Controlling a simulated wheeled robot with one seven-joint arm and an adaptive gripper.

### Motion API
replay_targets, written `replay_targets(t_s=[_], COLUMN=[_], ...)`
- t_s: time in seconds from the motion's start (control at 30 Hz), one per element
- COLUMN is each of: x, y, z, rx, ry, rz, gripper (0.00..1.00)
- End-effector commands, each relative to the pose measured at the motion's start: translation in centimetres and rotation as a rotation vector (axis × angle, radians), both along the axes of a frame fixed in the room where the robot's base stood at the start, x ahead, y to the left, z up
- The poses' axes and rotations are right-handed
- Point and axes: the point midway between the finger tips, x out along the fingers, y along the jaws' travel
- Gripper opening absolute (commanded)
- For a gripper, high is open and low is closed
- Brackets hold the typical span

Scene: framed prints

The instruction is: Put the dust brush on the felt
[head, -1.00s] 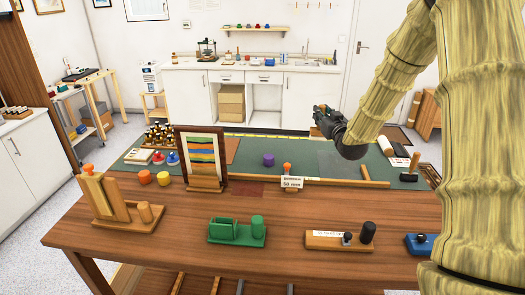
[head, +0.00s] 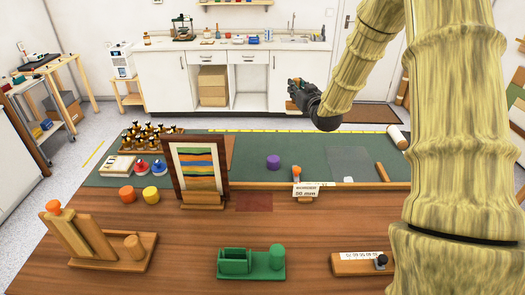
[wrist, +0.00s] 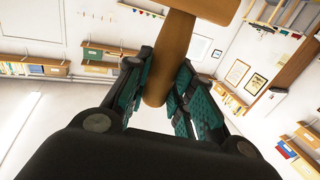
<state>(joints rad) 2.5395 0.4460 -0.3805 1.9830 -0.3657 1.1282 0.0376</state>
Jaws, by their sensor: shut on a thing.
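My gripper (head: 299,92) is shut on a wooden handle, which I take to be the dust brush (wrist: 168,62). In the wrist view the handle runs up from between the fingers to a wider wooden block, cut off by the top edge. Its bristles are not visible. In the head view the gripper is raised beyond the far side of the workbench, and little of the brush shows. A flat dark red patch (head: 254,202) on the bench front, right of the framed striped textile, looks like the felt. It is bare, and my gripper is well away from it.
A green mat (head: 240,175) covers the far bench. On it stand a purple cylinder (head: 273,162) and several bottles (head: 155,137). A small sign (head: 306,190) stands right of the patch, and a framed textile (head: 198,165) left. A green holder (head: 250,263) is in front.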

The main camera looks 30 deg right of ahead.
Motion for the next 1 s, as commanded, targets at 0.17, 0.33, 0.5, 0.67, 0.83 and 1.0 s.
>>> replay_targets(t_s=[0.17, 0.33, 0.5, 0.67, 0.83, 1.0], x=[-1.0, -1.1, -0.2, -0.1, -0.1, -0.1], y=[-0.1, -0.2, 0.0, 0.0, 0.0, 0.0], z=[-1.0, -2.4, -4.6, -7.2, -9.3, -11.4], rx=[0.001, 0.0, 0.001, 0.0, 0.0, 0.002], ry=[-0.006, -0.007, -0.001, 0.002, 0.001, 0.004], rz=[-0.002, -0.003, 0.0, 0.0, 0.0, 0.0], gripper=[0.0, 0.0, 0.0, 0.0, 0.0, 0.0])
